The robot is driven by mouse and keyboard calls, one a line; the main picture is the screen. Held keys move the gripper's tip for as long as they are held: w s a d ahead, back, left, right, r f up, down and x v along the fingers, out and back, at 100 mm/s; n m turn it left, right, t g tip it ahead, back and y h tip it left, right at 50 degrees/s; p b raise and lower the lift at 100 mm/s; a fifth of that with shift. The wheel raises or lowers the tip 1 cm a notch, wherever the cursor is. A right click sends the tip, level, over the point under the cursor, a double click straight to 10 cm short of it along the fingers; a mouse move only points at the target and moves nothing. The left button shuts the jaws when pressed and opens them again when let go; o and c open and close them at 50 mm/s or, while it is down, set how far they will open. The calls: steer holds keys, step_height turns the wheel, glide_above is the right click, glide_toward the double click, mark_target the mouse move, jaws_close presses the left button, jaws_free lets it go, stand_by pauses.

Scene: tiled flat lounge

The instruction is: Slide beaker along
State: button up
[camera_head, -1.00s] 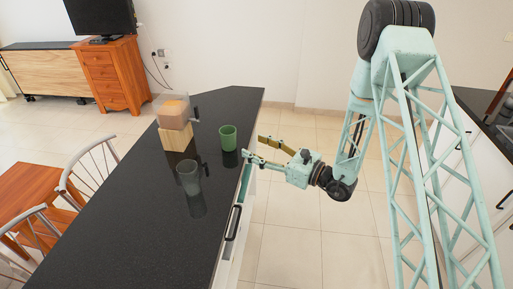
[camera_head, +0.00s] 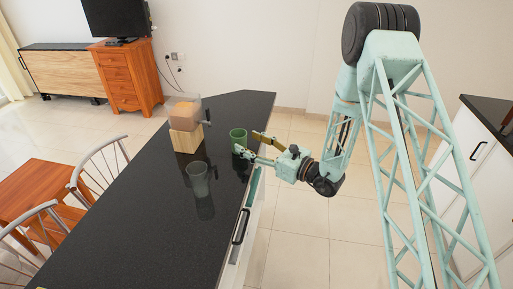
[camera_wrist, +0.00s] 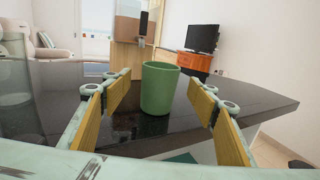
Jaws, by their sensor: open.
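A green cup-shaped beaker (camera_head: 238,136) stands upright on the dark counter (camera_head: 135,215), near its right edge. A clear grey glass (camera_head: 198,179) stands nearer on the same counter; it also shows at the left edge of the wrist view (camera_wrist: 14,75). My gripper (camera_head: 246,144) is open and low over the counter's right edge, close to the green beaker. In the wrist view the green beaker (camera_wrist: 159,90) appears centred between the two yellow-padded fingers, with gaps on both sides. Nothing is held. I cannot tell whether the fingertips reach past its near side.
A dispenser with a clear tank (camera_head: 184,113) sits on a wooden block (camera_head: 187,139), left of the green beaker. Chairs (camera_head: 100,165) line the counter's left side. The counter's near part is bare. A drawer unit (camera_head: 127,76) with a television stands at the back.

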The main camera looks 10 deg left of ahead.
mark_target(233, 135)
steer(key=shift+b+x, duration=0.35)
steer(key=shift+x, duration=2.45)
steer(key=shift+c, duration=0.5)
steer(key=c, duration=0.9)
steer(key=shift+a, duration=0.25)
steer(key=shift+s+a, duration=0.1)
steer(key=shift+a, duration=0.4)
steer(key=shift+a, duration=0.2)
steer(key=shift+a, duration=0.8)
